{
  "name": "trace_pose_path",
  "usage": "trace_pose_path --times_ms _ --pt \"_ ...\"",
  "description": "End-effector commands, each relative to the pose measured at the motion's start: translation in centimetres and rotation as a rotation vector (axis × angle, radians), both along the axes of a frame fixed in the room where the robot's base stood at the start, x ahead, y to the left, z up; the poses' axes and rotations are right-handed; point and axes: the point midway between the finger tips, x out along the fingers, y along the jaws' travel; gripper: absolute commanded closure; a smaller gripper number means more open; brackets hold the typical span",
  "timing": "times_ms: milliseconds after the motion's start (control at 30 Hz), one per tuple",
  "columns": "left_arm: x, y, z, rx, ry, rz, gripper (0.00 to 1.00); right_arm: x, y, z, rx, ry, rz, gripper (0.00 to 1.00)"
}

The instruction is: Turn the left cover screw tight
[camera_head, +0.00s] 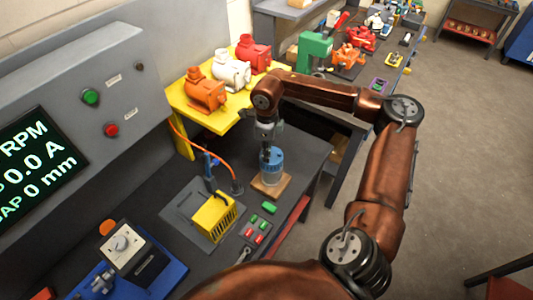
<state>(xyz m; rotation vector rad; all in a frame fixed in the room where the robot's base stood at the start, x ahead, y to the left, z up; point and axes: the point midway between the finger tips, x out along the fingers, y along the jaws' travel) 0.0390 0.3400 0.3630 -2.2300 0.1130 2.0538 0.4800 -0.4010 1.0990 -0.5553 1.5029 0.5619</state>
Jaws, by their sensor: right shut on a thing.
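A blue, can-shaped motor (272,166) stands upright on a small wooden block (270,186) on the dark bench. My right arm, brown, comes in from the lower right and bends over the bench. My right gripper (266,148) points down onto the top of the blue motor, at the left part of its cover. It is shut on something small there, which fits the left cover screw. The fingers hide the screw, so its depth and tightness cannot be seen. My left gripper does not show.
A yellow slotted box (214,217) sits on a grey plate left of the motor, near an orange cable. Orange, white and red motors (231,71) stand on a yellow shelf. A grey console with a display (35,165) stands left.

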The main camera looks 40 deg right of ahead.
Motion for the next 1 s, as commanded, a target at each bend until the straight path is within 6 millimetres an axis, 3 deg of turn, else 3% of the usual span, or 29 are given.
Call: trace_pose_path --times_ms 1000 --pt "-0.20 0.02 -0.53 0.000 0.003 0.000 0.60 0.29 -0.12 0.45 0.002 -0.006 -0.966 1.00"
